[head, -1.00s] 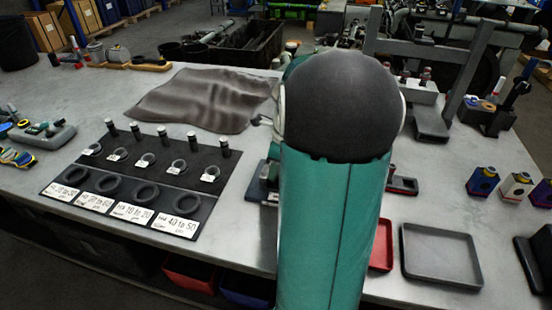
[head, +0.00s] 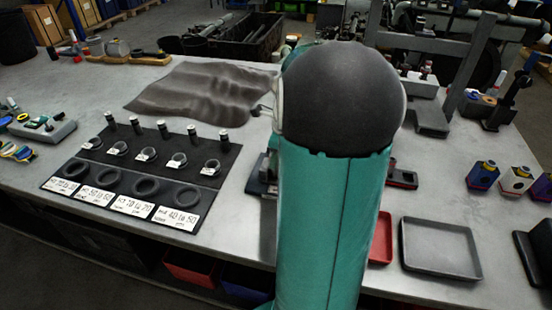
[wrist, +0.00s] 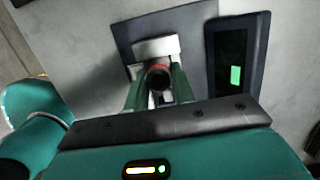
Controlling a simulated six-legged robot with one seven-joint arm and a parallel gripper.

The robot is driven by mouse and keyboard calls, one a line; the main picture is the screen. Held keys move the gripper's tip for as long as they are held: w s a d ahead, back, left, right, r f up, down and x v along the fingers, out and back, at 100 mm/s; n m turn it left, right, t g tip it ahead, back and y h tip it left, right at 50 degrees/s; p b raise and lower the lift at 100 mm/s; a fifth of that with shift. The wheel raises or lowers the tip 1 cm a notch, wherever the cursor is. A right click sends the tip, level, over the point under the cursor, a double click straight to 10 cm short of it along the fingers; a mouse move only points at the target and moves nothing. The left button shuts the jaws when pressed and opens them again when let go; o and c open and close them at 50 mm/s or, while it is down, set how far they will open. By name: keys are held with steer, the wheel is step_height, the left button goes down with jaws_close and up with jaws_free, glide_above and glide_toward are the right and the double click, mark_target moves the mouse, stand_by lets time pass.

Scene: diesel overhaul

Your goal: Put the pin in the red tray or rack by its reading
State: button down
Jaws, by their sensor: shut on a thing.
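In the wrist view my gripper (wrist: 157,92) is shut on the pin (wrist: 158,78), seen nearly end-on with a reddish ring and a dark middle. The pin is over or at a pale block (wrist: 156,47) on a dark plate (wrist: 126,28); I cannot tell whether it touches. Beside it is a gauge with a dark screen (wrist: 231,45) and a green lit patch, with no legible reading. In the head view my arm hides the gripper and most of the gauge. The red tray (head: 380,241) shows partly, right of my arm. The black rack (head: 205,178) lies left, with labels.
A grey tray (head: 440,272) sits right of the red tray. A crumpled brown cloth (head: 205,95) lies behind the rack. Small coloured blocks (head: 482,176) stand far right.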

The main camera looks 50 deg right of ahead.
steer(key=shift+r, duration=2.1)
steer(key=shift+s+a, duration=0.1)
steer(key=shift+a, duration=0.05)
